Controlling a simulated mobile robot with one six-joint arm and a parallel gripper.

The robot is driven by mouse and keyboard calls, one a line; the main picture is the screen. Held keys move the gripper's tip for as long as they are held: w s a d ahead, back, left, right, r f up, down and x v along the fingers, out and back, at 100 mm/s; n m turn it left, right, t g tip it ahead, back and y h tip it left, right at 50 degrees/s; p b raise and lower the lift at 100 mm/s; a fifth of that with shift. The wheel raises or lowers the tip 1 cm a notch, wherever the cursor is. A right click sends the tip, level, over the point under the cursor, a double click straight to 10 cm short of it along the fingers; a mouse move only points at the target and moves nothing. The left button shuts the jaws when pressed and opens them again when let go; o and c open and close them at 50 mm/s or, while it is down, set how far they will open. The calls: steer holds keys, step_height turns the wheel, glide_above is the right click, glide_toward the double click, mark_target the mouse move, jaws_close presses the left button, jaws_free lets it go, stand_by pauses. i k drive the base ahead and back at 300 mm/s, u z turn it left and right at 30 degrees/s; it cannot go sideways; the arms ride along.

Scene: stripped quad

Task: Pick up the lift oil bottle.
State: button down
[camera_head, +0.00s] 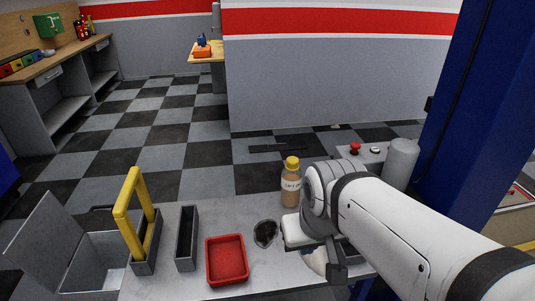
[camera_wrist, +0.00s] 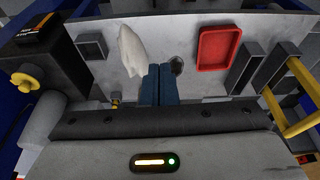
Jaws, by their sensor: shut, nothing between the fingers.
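The lift oil bottle (camera_head: 291,185) stands upright at the far edge of the grey worktop. It has a yellow cap, a brownish body and a pale label with print too small to read. My gripper is at the right of the bottle in the head view, where my wrist (camera_head: 318,190) is close beside it; whether they touch is unclear. In the wrist view my blue fingers (camera_wrist: 157,85) are together and empty over the worktop.
On the worktop (camera_head: 200,275) are a red tray (camera_head: 227,280), a narrow dark bin (camera_head: 187,265), a yellow-handled holder (camera_head: 145,268), a dark oval thing (camera_head: 265,233) and a whitish cloth-like thing (camera_wrist: 131,50). A box with a red button (camera_head: 355,147) and a grey cylinder (camera_head: 402,160) are behind my arm.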

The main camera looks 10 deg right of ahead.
mark_target(291, 182)
steer(key=u, duration=1.55)
steer(key=k, duration=1.1)
steer(key=z, duration=1.2)
steer(key=i, duration=1)
steer(key=z, duration=0.05)
